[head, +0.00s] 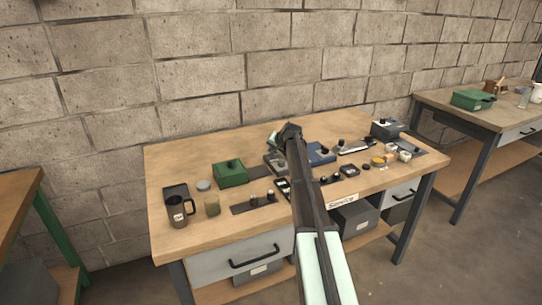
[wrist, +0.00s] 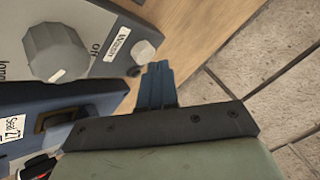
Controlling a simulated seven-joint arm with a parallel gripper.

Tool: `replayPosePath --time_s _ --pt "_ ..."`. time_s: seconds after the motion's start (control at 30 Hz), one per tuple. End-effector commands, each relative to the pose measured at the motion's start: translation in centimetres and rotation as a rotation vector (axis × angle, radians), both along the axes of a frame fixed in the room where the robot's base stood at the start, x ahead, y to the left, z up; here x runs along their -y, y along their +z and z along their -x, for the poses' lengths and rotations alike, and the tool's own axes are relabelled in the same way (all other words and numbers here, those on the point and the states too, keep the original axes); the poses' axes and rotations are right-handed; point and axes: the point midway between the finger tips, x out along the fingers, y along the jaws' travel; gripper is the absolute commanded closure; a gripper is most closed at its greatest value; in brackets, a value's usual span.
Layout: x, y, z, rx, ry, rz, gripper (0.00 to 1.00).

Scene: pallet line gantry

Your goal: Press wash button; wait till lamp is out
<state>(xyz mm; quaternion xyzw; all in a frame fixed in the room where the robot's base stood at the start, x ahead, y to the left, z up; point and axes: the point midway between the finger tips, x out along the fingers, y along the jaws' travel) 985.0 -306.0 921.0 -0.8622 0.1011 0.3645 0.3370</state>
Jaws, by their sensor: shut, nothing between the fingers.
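A grey control panel (wrist: 85,30) fills the upper left of the wrist view, with a large grey knob (wrist: 55,52), the lettering "off" and a small white label that is hard to read. A small pale round button or lamp cap (wrist: 144,50) sits beside that label; I cannot tell which it is, and it shows no glow. My gripper (wrist: 158,68) is shut and empty, its fingertips close to this cap; contact cannot be told. In the head view a grey device (head: 275,161), probably the same panel, is partly hidden by my arm.
A blue box (wrist: 60,125) with a latch and a "Seal 27" tag lies beside the panel; it seems to be the blue one in the head view (head: 320,153). A green box (head: 230,173), a dark mug (head: 178,213) and several small items stand on the wooden bench (head: 170,153), before a block wall.

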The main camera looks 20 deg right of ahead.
Motion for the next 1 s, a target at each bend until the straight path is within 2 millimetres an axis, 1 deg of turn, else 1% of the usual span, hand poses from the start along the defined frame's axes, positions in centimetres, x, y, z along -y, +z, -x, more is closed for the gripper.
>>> replayPosePath --time_s 1.0 --pt "0.01 -0.73 -0.01 0.000 0.000 0.000 1.00"
